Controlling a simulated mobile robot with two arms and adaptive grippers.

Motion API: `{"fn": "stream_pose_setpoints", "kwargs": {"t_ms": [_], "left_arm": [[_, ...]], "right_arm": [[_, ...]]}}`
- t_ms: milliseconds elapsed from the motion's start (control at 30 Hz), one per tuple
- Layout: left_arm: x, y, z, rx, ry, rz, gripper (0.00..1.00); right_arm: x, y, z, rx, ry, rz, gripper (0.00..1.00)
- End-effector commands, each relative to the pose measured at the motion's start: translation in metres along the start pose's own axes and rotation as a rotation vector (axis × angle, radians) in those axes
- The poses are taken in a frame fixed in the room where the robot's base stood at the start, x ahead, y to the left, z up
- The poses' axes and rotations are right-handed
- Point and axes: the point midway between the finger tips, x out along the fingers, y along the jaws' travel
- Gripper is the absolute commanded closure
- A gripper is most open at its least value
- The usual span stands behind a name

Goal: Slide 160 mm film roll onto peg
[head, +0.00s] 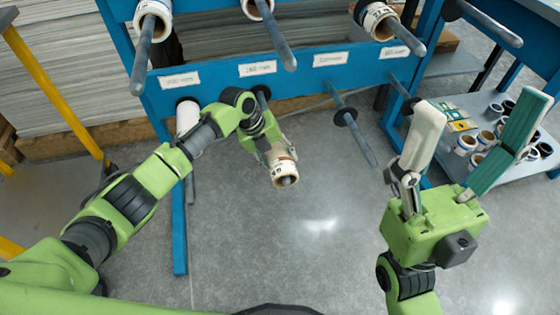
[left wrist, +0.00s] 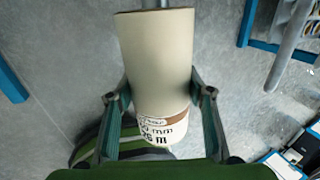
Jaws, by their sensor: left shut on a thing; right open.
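A cream film roll (head: 281,167) is held by my left gripper (head: 268,152) in front of the blue rack, below its lower rail. In the left wrist view the roll (left wrist: 160,60) lies between both fingers (left wrist: 160,100), and its printed label shows "mm" and "m", with the first figures partly hidden. A grey peg (left wrist: 150,4) shows past the roll's far end, roughly in line with it. I cannot tell whether the peg is inside the core. My right gripper (head: 480,104) is open and empty, at the right.
The blue rack (head: 225,77) carries several rolls on its upper pegs and white labels along the lower rail. A bare lower peg (head: 358,138) juts out right of the held roll. A white roll (head: 187,117) sits at the left. A shelf (head: 452,158) with small rolls stands right.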

Motion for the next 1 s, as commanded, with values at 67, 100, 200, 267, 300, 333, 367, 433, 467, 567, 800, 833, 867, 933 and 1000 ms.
{"fn": "stream_pose_setpoints", "kwargs": {"t_ms": [67, 100, 200, 267, 300, 333, 367, 433, 467, 567, 800, 833, 867, 933, 1000], "left_arm": [[-0.0007, -0.0009, 0.0006, 0.001, -0.001, -0.002, 0.83], [-0.0007, -0.0009, 0.0007, 0.001, -0.001, -0.002, 0.83], [-0.0008, -0.0010, 0.0007, 0.000, -0.001, -0.002, 0.83], [-0.0008, -0.0010, 0.0006, 0.000, -0.001, -0.002, 0.83], [-0.0008, -0.0010, 0.0006, 0.000, -0.001, -0.002, 0.83], [-0.0008, -0.0010, 0.0006, 0.000, -0.001, -0.002, 0.83], [-0.0008, -0.0009, 0.0006, 0.000, -0.001, -0.002, 0.83], [-0.0008, -0.0009, 0.0006, 0.000, -0.001, -0.002, 0.83], [-0.0007, -0.0009, 0.0006, 0.000, -0.001, -0.002, 0.83], [-0.0007, -0.0009, 0.0006, 0.000, -0.001, -0.002, 0.34], [-0.0005, -0.0005, 0.0005, 0.000, 0.000, -0.001, 0.32], [-0.0004, -0.0005, 0.0005, 0.000, 0.000, -0.001, 0.32], [0.0001, 0.0003, 0.0002, 0.000, 0.000, 0.000, 0.32], [-0.0013, 0.0003, 0.0004, 0.000, 0.000, 0.000, 0.32], [-0.0063, 0.0002, 0.0009, 0.000, -0.001, 0.000, 0.32]], "right_arm": [[-0.0002, -0.0001, -0.0010, 0.001, 0.005, 0.000, 0.28], [-0.0001, -0.0001, -0.0012, 0.001, 0.006, 0.000, 0.28], [0.0000, -0.0001, -0.0012, 0.000, 0.006, 0.000, 0.28], [0.0000, -0.0001, -0.0012, 0.000, 0.005, 0.000, 0.28], [0.0000, -0.0001, -0.0011, 0.000, 0.005, 0.000, 0.28], [0.0000, -0.0001, -0.0011, 0.000, 0.005, 0.000, 0.28], [0.0000, -0.0001, -0.0011, 0.000, 0.005, 0.000, 0.28], [0.0000, -0.0001, -0.0011, 0.000, 0.005, 0.000, 0.28], [-0.0001, -0.0001, -0.0011, 0.000, 0.005, 0.000, 0.28], [-0.0001, -0.0001, -0.0010, 0.000, 0.005, 0.000, 0.28], [-0.0001, -0.0002, -0.0010, 0.000, 0.004, 0.000, 0.28], [-0.0001, -0.0002, -0.0010, 0.000, 0.004, 0.000, 0.28], [-0.0002, -0.0001, -0.0010, 0.000, 0.004, 0.000, 0.28], [-0.0002, 0.0001, -0.0011, 0.000, 0.005, 0.000, 0.28], [-0.0001, 0.0001, -0.0011, 0.000, 0.005, 0.000, 0.28]]}}
